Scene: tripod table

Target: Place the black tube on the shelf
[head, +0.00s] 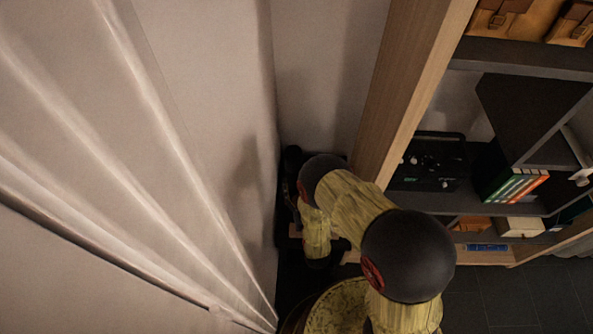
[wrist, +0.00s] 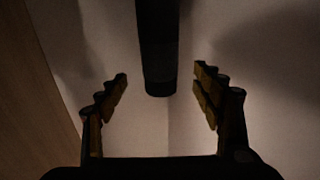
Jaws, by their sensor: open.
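In the wrist view, a dark tube-shaped thing (wrist: 158,45), likely the black tube, comes down from the top edge. Its lower end lies between the two fingers of my gripper (wrist: 162,78) as seen, with a gap on each side. My gripper is open and holds nothing. I cannot tell how far the tube is from the fingertips in depth. In the head view, my arm reaches into the dark corner left of the shelf (head: 411,95); the tube and fingers cannot be made out clearly there.
The shelf's wooden side panel stands close to my arm. Its boards hold a black device (head: 432,165), several books (head: 515,185), a light box (head: 520,227) and brown bags (head: 500,18). A pale curtain (head: 120,130) hangs along the left, leaving a narrow space.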

